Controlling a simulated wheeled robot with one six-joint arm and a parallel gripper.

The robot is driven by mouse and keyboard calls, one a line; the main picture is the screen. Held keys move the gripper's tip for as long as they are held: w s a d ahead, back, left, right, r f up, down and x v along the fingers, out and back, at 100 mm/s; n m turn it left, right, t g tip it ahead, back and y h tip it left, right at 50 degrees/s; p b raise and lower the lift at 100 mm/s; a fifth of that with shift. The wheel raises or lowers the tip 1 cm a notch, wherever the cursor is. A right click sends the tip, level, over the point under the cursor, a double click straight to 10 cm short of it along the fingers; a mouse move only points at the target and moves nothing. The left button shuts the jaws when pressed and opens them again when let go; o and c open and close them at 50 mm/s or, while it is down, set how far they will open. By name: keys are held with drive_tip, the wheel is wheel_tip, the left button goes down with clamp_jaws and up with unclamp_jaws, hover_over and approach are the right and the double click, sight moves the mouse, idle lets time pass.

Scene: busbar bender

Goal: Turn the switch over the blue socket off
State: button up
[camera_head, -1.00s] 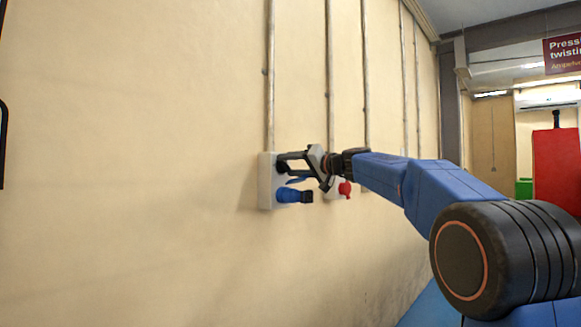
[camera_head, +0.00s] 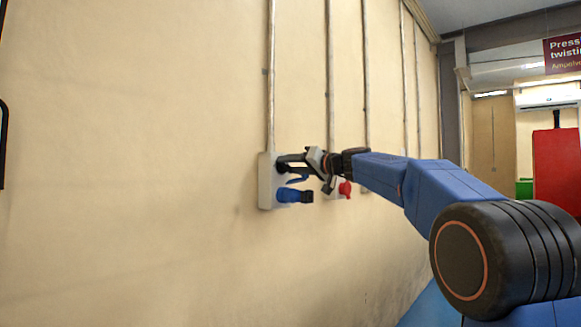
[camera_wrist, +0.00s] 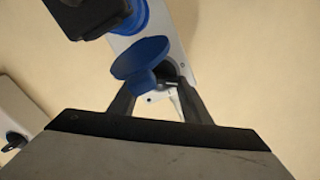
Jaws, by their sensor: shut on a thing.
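The blue socket (camera_head: 289,196) sticks out from the lower part of a white box (camera_head: 265,182) on the wall. Its blue lid (camera_wrist: 140,58) stands open between the socket and my gripper in the wrist view. The black switch (camera_wrist: 167,72) is on the same box, over the socket. It is partly hidden by the lid and a finger. My gripper (camera_head: 286,162) is at the switch, with its fingers on either side of it, shut on it. The wrist view shows the gripper (camera_wrist: 158,94) rolled at an angle to the box. The switch's exact position is hard to read.
A second box with a red socket (camera_head: 345,189) is on the wall just beyond my gripper. Its grey-white box (camera_wrist: 18,110) shows at the left of the wrist view. Vertical conduits (camera_head: 270,80) run up the wall. The wall to the left is bare.

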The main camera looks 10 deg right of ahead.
drive_tip(key=n, duration=0.6)
drive_tip(key=shift+n, duration=0.4)
idle(0.4)
drive_tip(key=o, duration=0.8)
drive_tip(key=shift+s, duration=0.1)
drive_tip(key=v, duration=1.7)
drive_tip(key=shift+s+d, duration=0.1)
